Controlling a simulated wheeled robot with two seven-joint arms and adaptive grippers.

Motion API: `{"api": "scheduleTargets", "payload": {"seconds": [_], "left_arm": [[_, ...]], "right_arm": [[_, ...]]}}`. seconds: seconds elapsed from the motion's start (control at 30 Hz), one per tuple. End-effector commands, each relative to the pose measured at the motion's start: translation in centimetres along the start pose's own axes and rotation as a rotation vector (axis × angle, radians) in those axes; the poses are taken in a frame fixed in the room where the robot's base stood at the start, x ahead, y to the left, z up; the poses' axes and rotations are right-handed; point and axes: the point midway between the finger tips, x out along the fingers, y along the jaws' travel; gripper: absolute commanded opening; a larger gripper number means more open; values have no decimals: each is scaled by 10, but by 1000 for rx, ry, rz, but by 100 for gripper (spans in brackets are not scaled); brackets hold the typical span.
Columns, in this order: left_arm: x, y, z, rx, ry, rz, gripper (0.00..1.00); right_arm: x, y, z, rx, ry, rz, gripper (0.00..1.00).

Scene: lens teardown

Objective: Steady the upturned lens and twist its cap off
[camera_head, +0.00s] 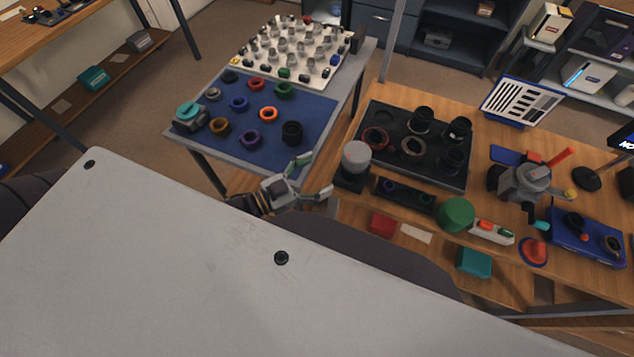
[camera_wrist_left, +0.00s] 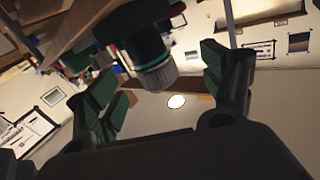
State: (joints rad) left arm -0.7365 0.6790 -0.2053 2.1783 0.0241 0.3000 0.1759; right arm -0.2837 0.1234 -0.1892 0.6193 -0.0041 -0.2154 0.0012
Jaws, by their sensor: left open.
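The upturned lens (camera_head: 352,179) stands on the wooden bench, black below, with a pale grey cap (camera_head: 356,153) on top. In the left wrist view a dark lens barrel (camera_wrist_left: 140,38) with a thin teal ring and a ribbed grey end (camera_wrist_left: 158,73) shows between the fingers, apparently the same lens. My left gripper (camera_head: 312,177) is open and empty, just left of the lens, its fingers pointing towards it. It also shows in the left wrist view (camera_wrist_left: 165,82), with a finger on each side and no contact visible. My right gripper is in neither view.
A black tray (camera_head: 385,118) with lens parts lies behind the lens. A dark holder (camera_head: 405,194) and a green cylinder (camera_head: 456,214) stand to its right. A blue mat (camera_head: 215,92) with coloured rings lies on the grey table at left.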

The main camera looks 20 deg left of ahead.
Motion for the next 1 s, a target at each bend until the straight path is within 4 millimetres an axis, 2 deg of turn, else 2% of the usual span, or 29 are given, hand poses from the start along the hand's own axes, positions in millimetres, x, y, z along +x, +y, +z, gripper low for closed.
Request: {"api": "scheduleTargets", "payload": {"seconds": [0.1, 0.3, 0.77, 1.0], "left_arm": [[-6, 14, -1, -68, 2, -19, 81], [-10, 23, -3, -121, 4, -35, 81], [-10, 24, -3, -126, 5, -36, 81], [-3, 24, -3, -126, 6, -36, 81]], "right_arm": [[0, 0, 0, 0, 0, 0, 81], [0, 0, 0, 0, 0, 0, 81], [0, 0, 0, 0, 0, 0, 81], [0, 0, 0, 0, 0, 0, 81]]}}
